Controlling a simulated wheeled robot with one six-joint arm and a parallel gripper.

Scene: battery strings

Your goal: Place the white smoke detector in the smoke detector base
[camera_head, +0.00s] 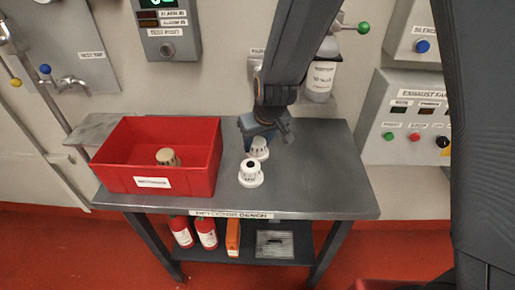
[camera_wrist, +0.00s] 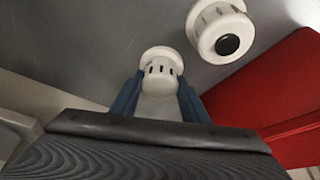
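A white slotted detector (camera_head: 259,154) with a wide flange stands on the grey bench. It also shows in the wrist view (camera_wrist: 161,69). A second white detector (camera_head: 250,173) with a black round centre stands apart, nearer the front edge; it shows in the wrist view too (camera_wrist: 227,33). My gripper (camera_head: 259,139) is lowered over the slotted detector. Its blue fingers (camera_wrist: 160,90) lie on both sides of that detector, with no clear gap. I cannot tell whether they press on it. I cannot make out a smoke detector base.
A red bin (camera_head: 206,172) with a tan detector (camera_head: 167,156) inside stands on the left of the bench (camera_head: 315,185). A bottle (camera_head: 320,78) hangs on the wall behind. The bench's right part is clear. Red extinguishers (camera_head: 206,233) stand on the lower shelf.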

